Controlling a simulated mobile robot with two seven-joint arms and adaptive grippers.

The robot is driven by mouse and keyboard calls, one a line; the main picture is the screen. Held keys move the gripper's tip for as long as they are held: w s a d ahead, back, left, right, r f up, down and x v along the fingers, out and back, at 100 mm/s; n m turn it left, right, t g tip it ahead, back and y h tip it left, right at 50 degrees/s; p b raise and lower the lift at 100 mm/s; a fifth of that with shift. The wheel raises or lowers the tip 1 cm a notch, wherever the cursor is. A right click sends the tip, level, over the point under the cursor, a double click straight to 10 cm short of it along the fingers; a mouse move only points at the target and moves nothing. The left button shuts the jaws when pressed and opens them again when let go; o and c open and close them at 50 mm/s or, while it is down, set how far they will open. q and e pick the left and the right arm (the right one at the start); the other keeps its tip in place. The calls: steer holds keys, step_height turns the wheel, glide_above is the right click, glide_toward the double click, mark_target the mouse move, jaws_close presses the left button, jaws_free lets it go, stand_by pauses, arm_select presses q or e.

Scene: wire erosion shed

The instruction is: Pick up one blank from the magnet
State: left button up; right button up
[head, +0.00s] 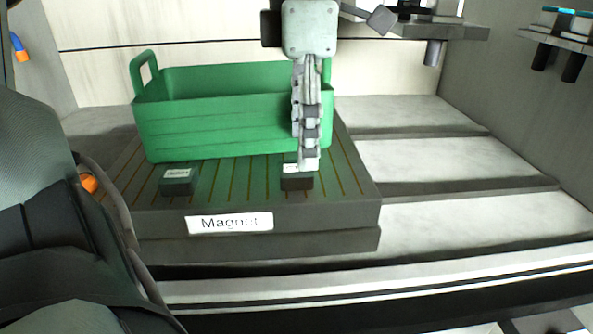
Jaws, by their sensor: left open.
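The magnet (345,205) is a dark slotted plate with a white "Magnet" label on its front. Two small dark blanks with pale labels lie on it: the left blank (177,184) stands clear, and the right blank (297,183) is near the front edge. My left gripper (307,162) points down with its fingertips at the right blank, overlapping its top in this view. It is open, seen nearly edge-on, so I cannot tell whether its fingers straddle or touch the blank. My right gripper is not in view.
A green basket (215,125) with a raised handle stands on the magnet, close behind the blanks and the gripper. Grey slotted bed (440,165) lies bare to the right. Dark fixtures (435,30) hang at the upper right. My own dark arm fills the left side.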

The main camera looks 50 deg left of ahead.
mark_target(296, 174)
arm_select(q)
step_height(296, 174, down, 4)
steer(key=shift+w+a+f, duration=0.1)
steer(key=shift+a+f, duration=0.05)
steer(key=shift+c, duration=0.4)
jaws_close()
